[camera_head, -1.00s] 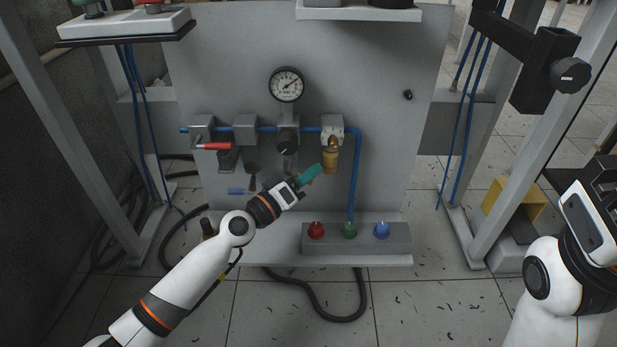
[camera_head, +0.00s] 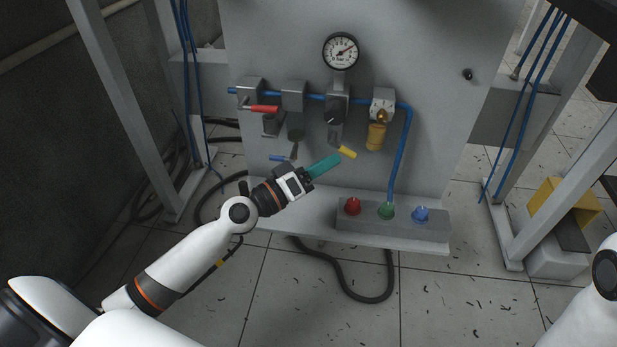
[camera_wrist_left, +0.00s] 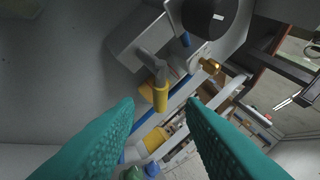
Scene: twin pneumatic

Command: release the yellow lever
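The yellow lever (camera_head: 347,152) hangs below the third unit on the panel, tilted down to the right. My left gripper (camera_head: 335,162) has teal fingers; their tips are just below and left of the lever. In the left wrist view the fingers stand apart with a clear gap, so the left gripper (camera_wrist_left: 160,112) is open. The yellow lever (camera_wrist_left: 161,97) shows just beyond the gap, on a grey stem, and neither finger appears to touch it. My right gripper is outside these views; only a white part of that arm shows.
A red lever (camera_head: 264,108) and a blue lever (camera_head: 282,157) are left of the yellow one. A brass part (camera_head: 376,137) hangs to the right. A gauge (camera_head: 340,51) is above. A button box (camera_head: 392,217) stands below. A blue pipe (camera_head: 404,150) runs down to it.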

